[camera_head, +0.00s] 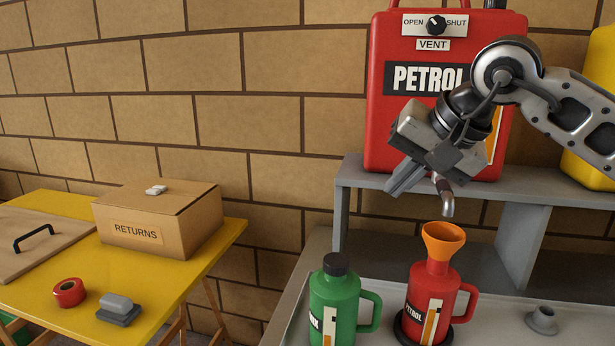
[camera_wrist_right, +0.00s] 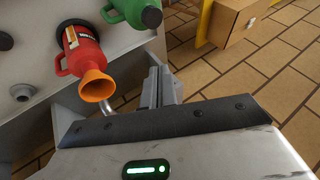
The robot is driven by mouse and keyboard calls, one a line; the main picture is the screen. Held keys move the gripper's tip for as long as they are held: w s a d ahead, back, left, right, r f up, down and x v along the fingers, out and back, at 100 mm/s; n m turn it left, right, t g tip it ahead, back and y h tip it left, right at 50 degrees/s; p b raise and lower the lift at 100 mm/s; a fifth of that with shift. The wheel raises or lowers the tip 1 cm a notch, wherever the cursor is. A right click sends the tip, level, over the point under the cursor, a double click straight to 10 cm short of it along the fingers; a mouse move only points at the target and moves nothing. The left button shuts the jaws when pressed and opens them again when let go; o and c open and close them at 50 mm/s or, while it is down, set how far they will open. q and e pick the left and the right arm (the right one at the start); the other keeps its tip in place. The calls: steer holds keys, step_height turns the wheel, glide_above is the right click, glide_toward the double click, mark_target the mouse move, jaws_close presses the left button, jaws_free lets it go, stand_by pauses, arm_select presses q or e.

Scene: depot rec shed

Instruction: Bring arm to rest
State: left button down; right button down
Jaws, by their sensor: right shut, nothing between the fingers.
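My right gripper (camera_head: 398,184) is shut and empty in front of the lower left of the big red petrol container (camera_head: 385,110). Its closed fingers also show in the right wrist view (camera_wrist_right: 160,88). My right arm reaches in from the right edge. A curved metal spout (camera_head: 446,196) sticks out just right of the gripper. Under it stands a red petrol can (camera_head: 424,285) with an orange funnel (camera_head: 442,240) in its neck. The funnel also shows in the right wrist view (camera_wrist_right: 97,86). My left gripper is not in view.
A green can (camera_head: 331,305) with a black cap stands left of the red can on the grey bench. A grey shelf (camera_head: 510,196) carries the petrol container and a yellow one (camera_head: 595,125). A yellow table (camera_head: 170,270) at left holds a RETURNS box (camera_head: 135,222), red tape (camera_head: 69,292) and a grey block.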

steer(key=s+a+f+m+g+y, duration=0.3)
steer(key=s+a+m+y, duration=0.3)
steer(key=a+m+y, duration=0.25)
steer(key=s+a+f+m+g+y, duration=0.3)
steer(key=s+a+f+m+y, duration=0.1)
steer(key=s+a+m+y, duration=0.35)
steer(key=w+d+f+m+t+h, duration=0.2)
steer(key=d+f+m+t+h, duration=0.25)
steer(key=m, duration=0.75)
steer(key=w+d+f+m+t+h, duration=0.1)
steer(key=d+f+m+t+h, duration=0.3)
steer(key=m+t, duration=0.6)
steer(key=w+d+f+m+t+h, duration=0.15)
steer(key=f+m+t, duration=0.35)
steer(key=m, duration=0.9)
steer(key=s+d+f+m+g+h, duration=0.3)
steer(key=s+f+m, duration=0.3)
steer(key=f, duration=0.4)
steer(key=s+d+f+m+g+h, duration=0.3)
steer(key=s+f+m+g+h, duration=0.1)
steer(key=s+f+m, duration=0.3)
step_height(320, 180, down, 4)
steer(key=shift+d+r+m+g, duration=0.2)
steer(key=shift+d+m+g, duration=0.15)
steer(key=shift+m+g, duration=0.6)
